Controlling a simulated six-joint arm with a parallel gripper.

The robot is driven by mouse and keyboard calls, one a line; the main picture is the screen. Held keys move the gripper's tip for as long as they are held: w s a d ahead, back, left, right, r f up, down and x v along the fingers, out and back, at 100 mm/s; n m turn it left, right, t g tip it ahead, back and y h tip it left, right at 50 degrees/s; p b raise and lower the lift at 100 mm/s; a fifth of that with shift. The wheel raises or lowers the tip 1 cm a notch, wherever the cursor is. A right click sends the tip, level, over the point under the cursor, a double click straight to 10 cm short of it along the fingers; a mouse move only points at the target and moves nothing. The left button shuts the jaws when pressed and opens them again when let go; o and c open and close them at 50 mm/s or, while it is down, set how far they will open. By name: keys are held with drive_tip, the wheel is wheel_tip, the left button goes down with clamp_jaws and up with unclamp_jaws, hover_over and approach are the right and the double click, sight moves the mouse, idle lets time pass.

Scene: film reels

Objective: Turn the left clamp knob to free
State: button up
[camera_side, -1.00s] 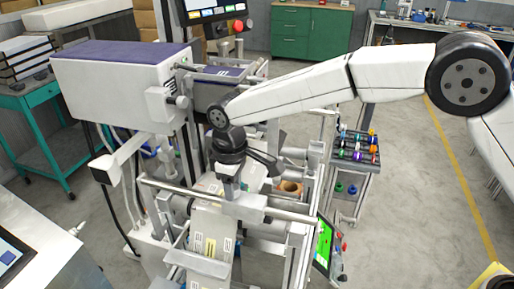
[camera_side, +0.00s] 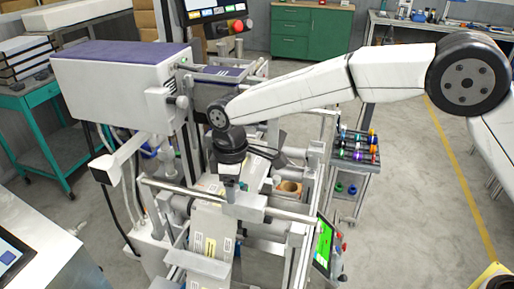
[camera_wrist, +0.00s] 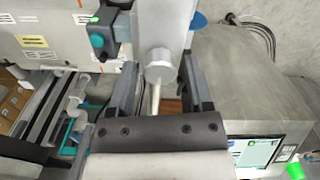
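My gripper (camera_side: 232,172) is over the middle of the machine in the side view, pointing down above the silver bar and pale block. In the wrist view its two dark fingers (camera_wrist: 157,75) stand apart. Between them is a light grey round fitting (camera_wrist: 160,70) with a thin pale rod; gaps show on both sides, so nothing looks gripped. A teal and black knob (camera_wrist: 98,40) sits on the pale panel, outside the left finger. I cannot tell which of these is the left clamp knob. In the side view my wrist hides the parts beneath it.
A silver cross bar (camera_side: 165,189) and a pale labelled block (camera_side: 212,232) lie close below my gripper. A big grey housing with a purple top (camera_side: 115,75) stands at left. A green screen (camera_side: 322,246) is at right. A small rack (camera_side: 355,153) stands beyond.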

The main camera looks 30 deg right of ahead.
sight(237, 186)
drive_tip(key=shift+o, duration=0.3)
drive_tip(key=shift+r, duration=0.1)
drive_tip(key=shift+r, duration=3.8)
drive_tip(key=shift+d+f, duration=0.1)
drive_tip(key=shift+d, duration=0.4)
drive_tip(key=s+d+f+m+t, duration=0.1)
drive_tip(key=s+d+f+m, duration=0.2)
drive_tip(key=s+d, duration=0.3)
drive_tip(key=s+d+f+m, duration=0.3)
drive_tip(key=s+d, duration=0.3)
drive_tip(key=d, duration=0.6)
drive_tip(key=s+d+f+m+t, duration=0.1)
drive_tip(key=s+d+f+m, duration=0.3)
drive_tip(key=s+d, duration=0.3)
drive_tip(key=d+m, duration=0.1)
drive_tip(key=d, duration=0.1)
drive_tip(key=shift+d+t, duration=0.3)
